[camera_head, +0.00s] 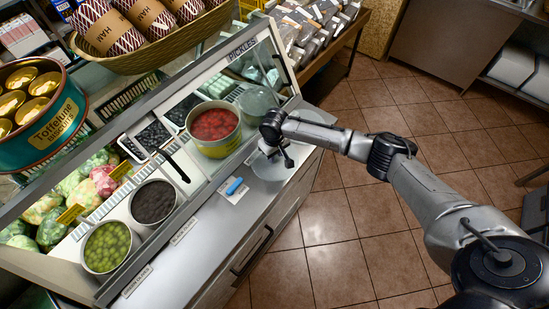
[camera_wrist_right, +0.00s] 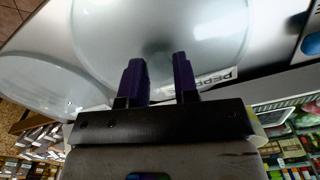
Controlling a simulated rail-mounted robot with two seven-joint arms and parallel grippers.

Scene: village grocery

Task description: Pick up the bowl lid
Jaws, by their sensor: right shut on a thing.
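The bowl lid (camera_head: 268,170) is a pale translucent disc at the right end of the white counter in the head view. In the right wrist view the lid (camera_wrist_right: 110,35) fills the top middle, with a blurred darker spot at its centre just beyond my fingertips. My right gripper (camera_head: 286,157) is over the lid and shut on it. In the wrist view its two dark purple fingers (camera_wrist_right: 159,65) stand a little apart; the grip point is partly hidden. I cannot tell whether the lid is clear of the counter. My left gripper is not in view.
A clear round bowl (camera_head: 258,102) stands behind the gripper, close to a pot of red pickles (camera_head: 214,124). Pots of olives (camera_head: 107,246) line the counter to the left. A glass guard (camera_head: 215,75) runs above them. A blue object (camera_head: 235,186) lies beside the lid.

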